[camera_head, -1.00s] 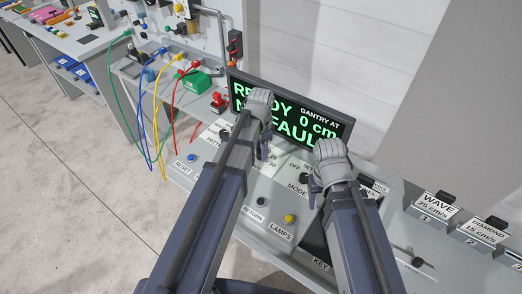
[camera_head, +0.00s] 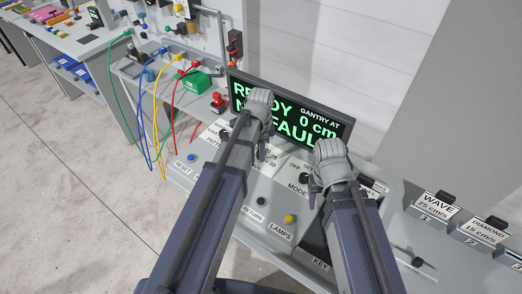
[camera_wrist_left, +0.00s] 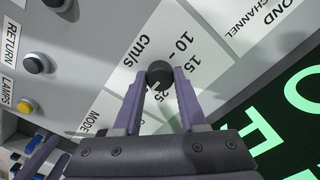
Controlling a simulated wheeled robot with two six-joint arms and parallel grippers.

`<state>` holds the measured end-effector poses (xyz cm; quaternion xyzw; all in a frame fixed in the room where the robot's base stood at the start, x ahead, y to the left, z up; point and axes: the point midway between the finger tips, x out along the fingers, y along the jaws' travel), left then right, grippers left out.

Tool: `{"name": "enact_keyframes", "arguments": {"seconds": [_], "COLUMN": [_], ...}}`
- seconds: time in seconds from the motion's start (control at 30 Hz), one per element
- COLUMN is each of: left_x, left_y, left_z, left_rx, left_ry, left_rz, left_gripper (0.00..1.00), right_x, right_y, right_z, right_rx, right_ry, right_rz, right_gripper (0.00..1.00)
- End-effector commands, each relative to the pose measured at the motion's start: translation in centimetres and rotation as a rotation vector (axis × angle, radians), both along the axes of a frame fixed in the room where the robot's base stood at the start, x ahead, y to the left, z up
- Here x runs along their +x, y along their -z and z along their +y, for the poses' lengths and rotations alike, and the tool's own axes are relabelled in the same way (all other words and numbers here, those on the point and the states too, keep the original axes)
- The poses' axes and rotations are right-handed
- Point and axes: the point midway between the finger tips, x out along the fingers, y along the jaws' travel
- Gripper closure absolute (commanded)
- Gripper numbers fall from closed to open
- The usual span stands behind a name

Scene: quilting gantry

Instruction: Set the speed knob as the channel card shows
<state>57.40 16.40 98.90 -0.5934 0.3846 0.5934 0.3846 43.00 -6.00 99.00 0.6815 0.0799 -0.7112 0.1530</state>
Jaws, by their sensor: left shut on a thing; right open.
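My left gripper (camera_head: 262,150) is shut on the round black speed knob (camera_wrist_left: 159,73), which stands between its fingertips in the left wrist view. The white speed scale (camera_wrist_left: 178,50) around it reads cm/s, 10, 15 and 25; other marks are hidden, and I cannot tell the knob's exact setting. Two channel cards stand at the right of the head view: the wave card (camera_head: 436,207), 25 cm/s, numbered 1, and the diamond card (camera_head: 484,232), 15 cm/s, numbered 2. A third is cut off. My right gripper (camera_head: 311,196) is open above the panel, partly hidden by its wrist.
The screen (camera_head: 335,122) behind the grippers reads ready, no fault, gantry at 0 cm. The yellow lamps button (camera_head: 290,218), return button (camera_head: 261,202) and blue reset button (camera_head: 191,158) sit on the panel. Coloured cables (camera_head: 160,100) hang at the left.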

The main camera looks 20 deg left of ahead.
Motion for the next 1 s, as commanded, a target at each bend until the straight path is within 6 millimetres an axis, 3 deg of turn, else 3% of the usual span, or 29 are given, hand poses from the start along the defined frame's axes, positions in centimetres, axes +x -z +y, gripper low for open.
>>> {"name": "enact_keyframes", "arguments": {"seconds": [0.17, 0.2, 0.43, 0.77, 1.0], "left_x": [-0.1, -0.1, 0.0, 0.0, 0.0], "left_y": [0.0, 0.0, 0.0, -0.2, -1.8], "left_z": [0.0, 0.0, 0.0, 0.0, 0.0], "left_rx": [0.001, 0.001, 0.0, 0.0, 0.0], "left_ry": [0.0, 0.0, -0.001, -0.001, -0.001], "left_rz": [0.001, 0.001, 0.0, 0.0, 0.0], "left_gripper": [1.0, 0.56, 0.3, 0.29, 0.29], "right_x": [0.0, 0.0, 0.0, 0.0, 0.0], "right_y": [0.0, 0.0, 0.0, -0.2, -1.8], "right_z": [0.0, 0.0, 0.0, 0.0, 0.0], "right_rx": [0.0, 0.0, 0.0, 0.0, 0.0], "right_ry": [0.0, 0.0, 0.0, 0.0, -0.001], "right_rz": [0.0, 0.0, 0.0, 0.0, 0.0], "right_gripper": [0.44, 0.44, 0.44, 0.44, 0.44]}}
